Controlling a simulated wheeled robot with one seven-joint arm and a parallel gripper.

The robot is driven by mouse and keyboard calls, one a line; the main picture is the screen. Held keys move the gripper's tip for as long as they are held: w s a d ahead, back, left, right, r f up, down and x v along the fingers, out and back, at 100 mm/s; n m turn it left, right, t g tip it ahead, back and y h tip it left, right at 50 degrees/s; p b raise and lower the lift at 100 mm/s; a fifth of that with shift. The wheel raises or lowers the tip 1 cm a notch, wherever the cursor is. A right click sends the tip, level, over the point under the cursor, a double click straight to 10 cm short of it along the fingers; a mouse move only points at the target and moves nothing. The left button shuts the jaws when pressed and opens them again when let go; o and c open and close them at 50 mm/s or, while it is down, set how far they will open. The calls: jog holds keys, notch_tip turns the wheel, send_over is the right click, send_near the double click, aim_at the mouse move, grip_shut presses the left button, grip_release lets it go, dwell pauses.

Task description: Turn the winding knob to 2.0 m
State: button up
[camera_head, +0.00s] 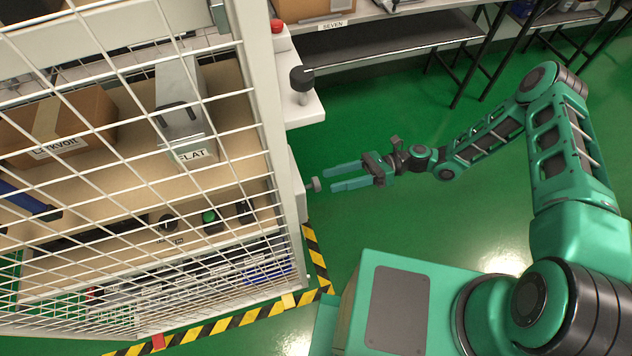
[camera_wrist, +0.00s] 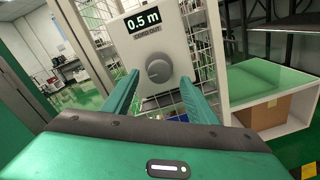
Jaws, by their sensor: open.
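The winding knob (camera_wrist: 158,71) is a round grey dial on a light grey box (camera_wrist: 172,40) in the wrist view. A display (camera_wrist: 143,20) above it reads 0.5 m, with the label "CORD OUT" beneath. In the head view the knob (camera_head: 315,184) sticks out from the right side of the mesh cage. My gripper (camera_head: 328,180) is open, with its green fingers pointing at the knob. In the wrist view my gripper (camera_wrist: 158,92) has one finger on each side below the knob, apart from it and empty.
The white mesh cage (camera_head: 270,130) encloses a bench with boxes and switches. A white bracket (camera_head: 304,108) with a black knob (camera_head: 301,79) and a red button (camera_head: 277,27) juts out above. Shelves stand behind. The green floor around my arm is clear.

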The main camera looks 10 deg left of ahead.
aim_at(315, 184)
jog(key=x, duration=0.6)
jog(key=shift+s+a, duration=0.2)
jog(key=shift+a, duration=0.1)
jog(key=shift+c, duration=0.7)
jog(key=c, duration=0.9)
